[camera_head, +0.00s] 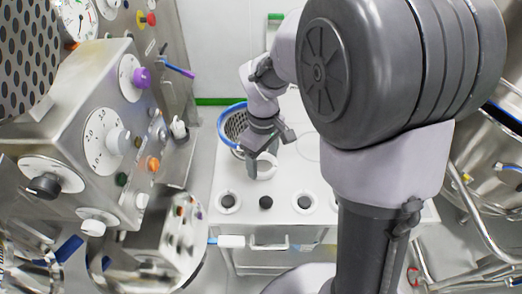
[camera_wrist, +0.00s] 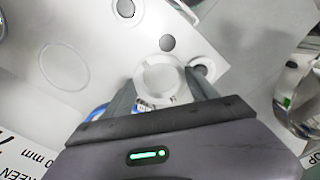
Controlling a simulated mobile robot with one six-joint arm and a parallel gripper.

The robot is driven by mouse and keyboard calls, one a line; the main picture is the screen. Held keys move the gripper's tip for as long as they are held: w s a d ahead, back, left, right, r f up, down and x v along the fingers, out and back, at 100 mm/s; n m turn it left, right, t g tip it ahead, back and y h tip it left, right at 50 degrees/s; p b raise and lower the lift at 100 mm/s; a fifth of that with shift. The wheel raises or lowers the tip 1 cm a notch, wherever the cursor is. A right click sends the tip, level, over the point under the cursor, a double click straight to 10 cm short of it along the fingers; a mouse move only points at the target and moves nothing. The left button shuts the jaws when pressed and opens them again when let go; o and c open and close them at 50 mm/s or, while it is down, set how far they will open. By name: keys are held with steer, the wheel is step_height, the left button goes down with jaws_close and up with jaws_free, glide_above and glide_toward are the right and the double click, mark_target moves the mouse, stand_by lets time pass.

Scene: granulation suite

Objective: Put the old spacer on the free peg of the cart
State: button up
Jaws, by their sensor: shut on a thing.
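My gripper (camera_head: 258,165) is above the white cart (camera_head: 283,165), shut on a white ring-shaped spacer (camera_wrist: 160,82). The ring sits between the two fingers (camera_wrist: 160,92) in the wrist view, and part of it shows beside the gripper in the head view (camera_head: 268,170). The free peg (camera_head: 266,202) is a bare dark stub on the cart, nearer the front than the gripper. It also shows just past the spacer in the wrist view (camera_wrist: 167,43), apart from it. A ringed peg stands on its left (camera_head: 227,201) and another on its right (camera_head: 304,202).
A blue-rimmed basket (camera_head: 233,124) is at the cart's back left, close to my gripper. A control panel with knobs (camera_head: 105,140) stands at the left. Steel pipes and vessels (camera_head: 490,150) are at the right. A faint circle (camera_wrist: 64,67) marks the cart top.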

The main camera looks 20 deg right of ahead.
mark_target(266, 201)
steer(key=s+f+n, duration=0.1)
steer(key=f+n, duration=0.1)
steer(key=n, duration=0.2)
steer(key=s+f+n+b, duration=0.1)
steer(key=f+n, duration=0.1)
steer(key=n, duration=0.3)
steer(key=s+f+n+b, duration=0.1)
steer(key=s+f+n, duration=0.1)
steer(key=f+n, duration=0.1)
steer(key=shift+a+n, duration=0.1)
steer(key=shift+n, duration=0.8)
steer(key=shift+f+n, duration=0.35)
steer(key=shift+n, duration=0.35)
step_height(266, 201, down, 4)
steer(key=b, duration=0.4)
steer(key=shift+f, duration=0.15)
steer(key=o, duration=1.6)
